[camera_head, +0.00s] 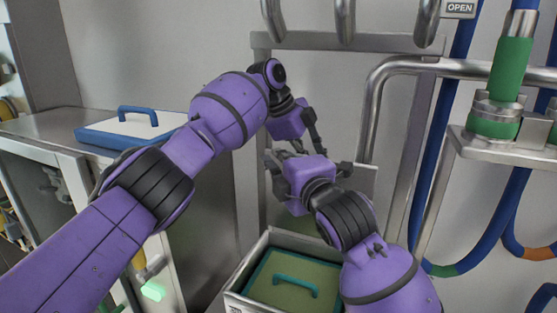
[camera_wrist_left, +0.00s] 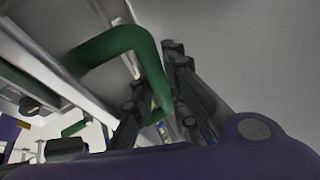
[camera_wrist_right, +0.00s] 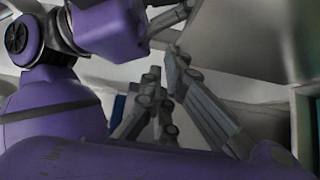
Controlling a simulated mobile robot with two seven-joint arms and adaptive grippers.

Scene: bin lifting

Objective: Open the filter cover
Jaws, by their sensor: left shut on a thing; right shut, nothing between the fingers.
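My left gripper (camera_head: 302,143) reaches to the middle of the head view, in front of the metal wall frame. In the left wrist view its dark fingers (camera_wrist_left: 158,100) are shut on a bent green handle (camera_wrist_left: 112,43) mounted on a pale, metal-edged surface. I take this to be the filter cover's handle; in the head view the arms hide it. A grey panel (camera_head: 362,185) shows partly behind my right wrist. My right gripper (camera_head: 276,168) is just below the left one. In the right wrist view its fingers (camera_wrist_right: 165,68) are close together and empty.
A bin (camera_head: 232,299) holding a green lid with a teal handle (camera_head: 286,283) stands below my right arm. A white-and-blue lid (camera_head: 100,134) lies on the left counter. Metal pipes (camera_head: 375,92) and blue hoses (camera_head: 422,190) crowd the right side.

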